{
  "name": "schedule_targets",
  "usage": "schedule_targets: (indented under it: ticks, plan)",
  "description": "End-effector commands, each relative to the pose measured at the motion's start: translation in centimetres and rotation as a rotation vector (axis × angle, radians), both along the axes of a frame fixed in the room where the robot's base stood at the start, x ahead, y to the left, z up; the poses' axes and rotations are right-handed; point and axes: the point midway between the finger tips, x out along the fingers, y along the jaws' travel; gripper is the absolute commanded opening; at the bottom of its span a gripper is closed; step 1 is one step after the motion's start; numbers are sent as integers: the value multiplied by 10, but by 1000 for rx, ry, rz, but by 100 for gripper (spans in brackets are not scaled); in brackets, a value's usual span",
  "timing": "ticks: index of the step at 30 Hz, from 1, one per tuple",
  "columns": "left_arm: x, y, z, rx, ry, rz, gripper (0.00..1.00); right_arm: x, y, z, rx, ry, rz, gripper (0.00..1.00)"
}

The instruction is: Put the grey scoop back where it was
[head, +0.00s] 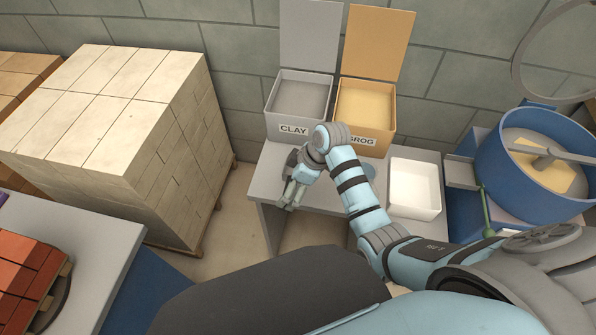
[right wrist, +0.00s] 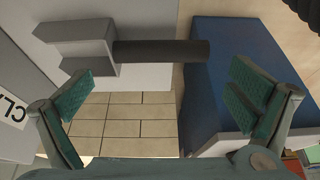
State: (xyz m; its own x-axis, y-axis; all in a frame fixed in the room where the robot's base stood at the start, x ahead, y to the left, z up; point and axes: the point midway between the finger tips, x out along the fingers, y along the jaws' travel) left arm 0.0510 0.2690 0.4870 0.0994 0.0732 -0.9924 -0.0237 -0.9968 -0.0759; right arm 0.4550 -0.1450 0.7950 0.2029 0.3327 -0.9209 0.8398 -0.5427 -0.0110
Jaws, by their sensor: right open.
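In the right wrist view the grey scoop (right wrist: 82,48) shows with its dark round handle (right wrist: 160,52) pointing right. The handle lies across the space between the two fingers of my right gripper (right wrist: 160,100), which are spread wide. No finger visibly touches it. In the head view my right gripper (head: 291,196) is over the left end of the grey bench (head: 265,182), in front of the clay bin (head: 293,128). I cannot make out the scoop there. My left gripper is not in view.
The grog bin (head: 365,136) stands right of the clay bin, both with lids raised. A white tray (head: 415,212) sits on the bench's right part. A blue mixer (head: 520,190) is at the right. A pallet of pale bricks (head: 125,120) stands left, beyond a floor gap.

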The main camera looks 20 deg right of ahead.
Motion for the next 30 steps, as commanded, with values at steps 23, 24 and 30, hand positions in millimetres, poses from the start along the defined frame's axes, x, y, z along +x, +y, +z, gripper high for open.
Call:
schedule_targets:
  ticks: [23,24,30]
  plan:
    - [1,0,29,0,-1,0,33,-19,-32,90,0,0,0,100]
    - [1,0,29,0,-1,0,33,-19,-32,90,0,0,0,100]
    - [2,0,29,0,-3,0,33,-19,-32,89,0,0,-1,100]
